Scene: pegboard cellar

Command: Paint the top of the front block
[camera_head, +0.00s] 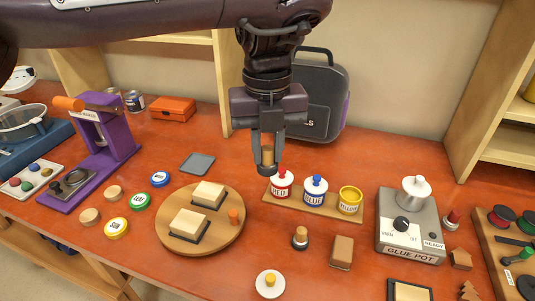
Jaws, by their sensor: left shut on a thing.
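My left gripper (268,142) points down and is shut on a small tan dauber (267,157) with a dark lower end. It is held above the table, just behind and left of the red pot (281,184). The red pot and the blue pot (314,190) have knobbed lids on; the yellow pot (350,200) is open, with yellow inside. All three stand on a wooden rack (299,207). The front block (189,223) and the back block (208,194) lie on a round wooden board (214,246), both with pale, bare-looking tops. My right gripper is not in view.
A white lid with a yellow knob (269,284) lies at the front. Another dauber (300,238) and a brown block (341,252) stand before the rack. A glue pot (411,225) is at right, a purple press (98,150) at left. A grey case (320,100) stands behind.

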